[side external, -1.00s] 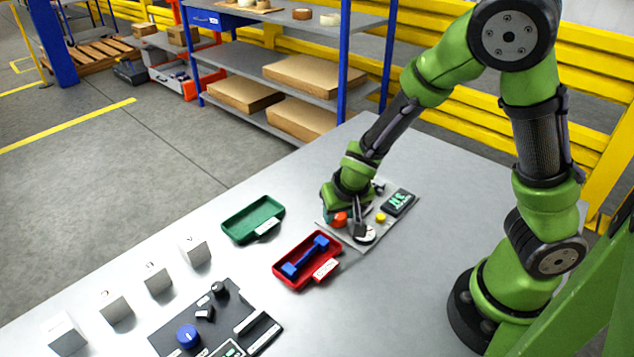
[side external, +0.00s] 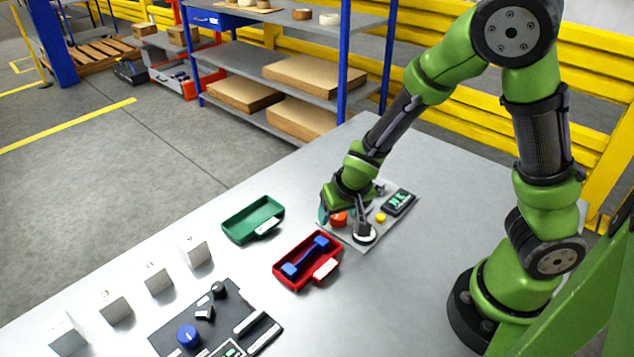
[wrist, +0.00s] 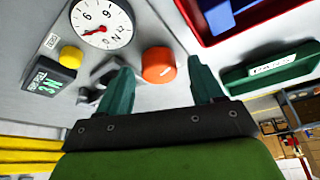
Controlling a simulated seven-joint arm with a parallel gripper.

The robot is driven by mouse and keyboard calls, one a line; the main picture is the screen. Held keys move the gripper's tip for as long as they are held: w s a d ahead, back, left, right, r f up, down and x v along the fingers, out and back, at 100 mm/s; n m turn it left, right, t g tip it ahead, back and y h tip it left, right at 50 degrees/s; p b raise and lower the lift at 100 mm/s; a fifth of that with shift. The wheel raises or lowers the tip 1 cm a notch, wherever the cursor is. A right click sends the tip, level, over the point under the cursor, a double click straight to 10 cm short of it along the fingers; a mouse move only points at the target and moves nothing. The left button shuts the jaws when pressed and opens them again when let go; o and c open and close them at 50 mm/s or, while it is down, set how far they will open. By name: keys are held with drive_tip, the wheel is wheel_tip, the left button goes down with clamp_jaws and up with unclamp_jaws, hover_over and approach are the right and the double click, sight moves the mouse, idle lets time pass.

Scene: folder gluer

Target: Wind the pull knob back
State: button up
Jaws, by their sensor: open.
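A grey panel (side external: 349,238) lies on the table and carries an orange-red knob (side external: 340,219), a white dial (side external: 365,234), a yellow button (side external: 380,217) and a small display (side external: 398,203). In the wrist view the orange knob (wrist: 158,65) shows between and just beyond the teal fingertips of my gripper (wrist: 162,82). The gripper is open, with a gap beside the knob on both sides. The dial (wrist: 102,22) has a red needle. A grey lever-like part (wrist: 98,88) is partly hidden behind the left finger. No label shows which control is the pull knob.
A red tray (side external: 307,283) with a blue part and an empty green tray (side external: 252,219) are near the panel. A dark panel (side external: 170,330) with a blue knob (side external: 188,336) and several light blocks (side external: 195,252) stand further left. The table is clear behind the grey panel.

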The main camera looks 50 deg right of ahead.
drive_tip(key=shift+r, duration=0.15)
drive_tip(key=v, duration=1.6)
drive_tip(key=shift+s+r, duration=0.2)
drive_tip(key=shift+r, duration=0.05)
drive_tip(key=w+d+m+g, duration=0.4)
drive_tip(key=w+d+m, duration=0.2)
drive_tip(key=d+m, duration=0.1)
drive_tip(key=a+f, duration=0.1)
drive_tip(key=f, duration=0.4)
drive_tip(key=a+f+y, duration=0.1)
drive_tip(key=f, duration=0.4)
drive_tip(key=a+f+y, duration=0.1)
drive_tip(key=a+f, duration=0.1)
drive_tip(key=f, duration=0.3)
drive_tip(key=shift+w+f, duration=0.25)
drive_tip(key=shift+f, duration=0.05)
